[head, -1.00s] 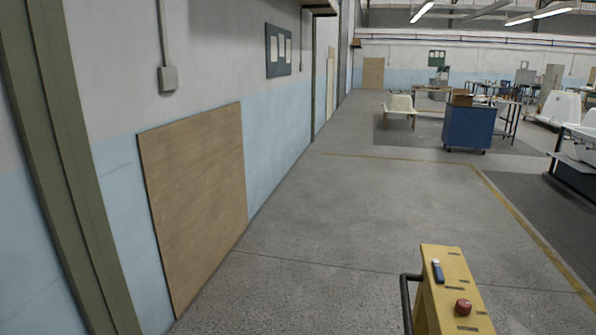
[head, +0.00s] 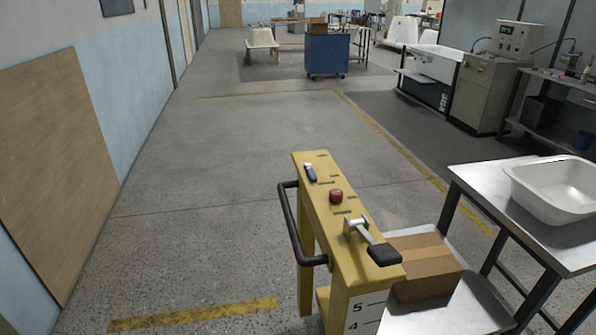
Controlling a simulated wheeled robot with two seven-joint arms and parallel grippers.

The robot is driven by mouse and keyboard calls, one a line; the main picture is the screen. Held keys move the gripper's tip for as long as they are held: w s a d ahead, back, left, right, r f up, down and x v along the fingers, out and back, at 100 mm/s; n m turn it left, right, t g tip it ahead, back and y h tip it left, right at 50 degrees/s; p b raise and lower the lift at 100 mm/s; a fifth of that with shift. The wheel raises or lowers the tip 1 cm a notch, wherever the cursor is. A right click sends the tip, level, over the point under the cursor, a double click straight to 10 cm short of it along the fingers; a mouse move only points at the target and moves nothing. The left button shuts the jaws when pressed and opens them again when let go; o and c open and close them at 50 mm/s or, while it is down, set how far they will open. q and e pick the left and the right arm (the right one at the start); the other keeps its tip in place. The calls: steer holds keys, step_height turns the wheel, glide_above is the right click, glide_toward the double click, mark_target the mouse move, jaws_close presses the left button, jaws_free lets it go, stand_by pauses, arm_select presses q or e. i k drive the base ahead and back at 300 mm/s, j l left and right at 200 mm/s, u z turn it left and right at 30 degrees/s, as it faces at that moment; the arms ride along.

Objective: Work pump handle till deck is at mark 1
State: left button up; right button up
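The yellow lift column (head: 330,225) stands in the lower middle of the head view. Its pump handle (head: 372,244), a metal lever with a black pad, sticks out at the near right end of its top. A red knob (head: 336,196) and a blue-and-white switch or tool (head: 310,172) are also on the top. A white scale (head: 367,309) on the near face shows 5 and 4; lower marks are out of frame. The grey metal deck (head: 452,312) bears a brown cardboard box (head: 425,268). The deck's level against the scale cannot be told. Neither gripper is in view.
A black push bar (head: 290,228) juts from the column's left side. A metal table (head: 530,235) with a white basin (head: 556,188) stands close right of the deck. A blue cabinet (head: 327,54) stands far back. Floor left of the column is clear.

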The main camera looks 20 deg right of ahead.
mark_target(385, 255)
steer(key=z, duration=1.25)
